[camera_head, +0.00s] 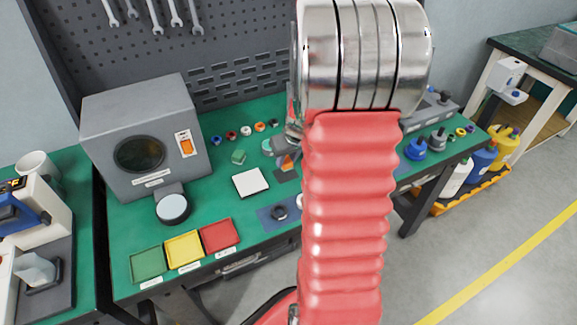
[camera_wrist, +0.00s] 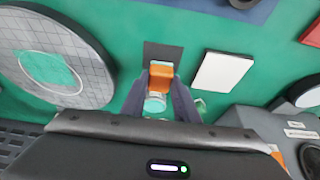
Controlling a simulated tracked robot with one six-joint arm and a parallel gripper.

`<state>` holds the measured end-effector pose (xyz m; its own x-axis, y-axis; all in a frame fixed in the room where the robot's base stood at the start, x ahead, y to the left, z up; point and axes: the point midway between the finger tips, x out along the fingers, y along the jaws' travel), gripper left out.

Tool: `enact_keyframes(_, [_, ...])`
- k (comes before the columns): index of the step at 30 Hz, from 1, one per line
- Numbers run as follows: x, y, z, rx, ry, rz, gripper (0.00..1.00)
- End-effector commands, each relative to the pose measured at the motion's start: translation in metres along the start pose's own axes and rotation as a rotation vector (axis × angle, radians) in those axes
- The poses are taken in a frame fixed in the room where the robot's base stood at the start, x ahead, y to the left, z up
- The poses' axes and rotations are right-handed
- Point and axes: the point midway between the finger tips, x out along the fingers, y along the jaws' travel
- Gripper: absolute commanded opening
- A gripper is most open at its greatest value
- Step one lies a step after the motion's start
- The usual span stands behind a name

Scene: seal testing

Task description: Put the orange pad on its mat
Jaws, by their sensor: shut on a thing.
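The orange pad (camera_wrist: 161,73) is between the two fingers of my gripper (camera_wrist: 160,88) in the wrist view. My gripper is shut on it. A dark square mat (camera_wrist: 163,50) shows behind and around the pad's far end. In the head view the orange pad (camera_head: 286,161) is a small patch beside my arm, with the dark mat (camera_head: 288,177) just below it in the picture. I cannot tell whether the pad touches the mat. My arm hides part of this area in the head view.
A white square plate (camera_wrist: 222,72) lies beside the mat. A round gridded disc (camera_wrist: 82,82) is on the other side. A grey box with a dark round window (camera_head: 140,153), green, yellow and red trays (camera_head: 184,250) and small rings (camera_head: 246,130) stand on the green bench.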

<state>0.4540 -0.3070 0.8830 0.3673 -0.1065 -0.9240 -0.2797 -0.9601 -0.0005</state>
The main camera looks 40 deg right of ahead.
Motion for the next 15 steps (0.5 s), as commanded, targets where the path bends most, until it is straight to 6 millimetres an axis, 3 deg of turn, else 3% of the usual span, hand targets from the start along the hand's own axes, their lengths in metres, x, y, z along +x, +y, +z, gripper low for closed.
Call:
enact_keyframes(6, [0.003, 0.0, 0.001, 0.001, -0.001, 0.0, 0.03])
enact_keyframes(15, [0.033, 0.0, 0.014, 0.003, -0.001, 0.0, 0.03])
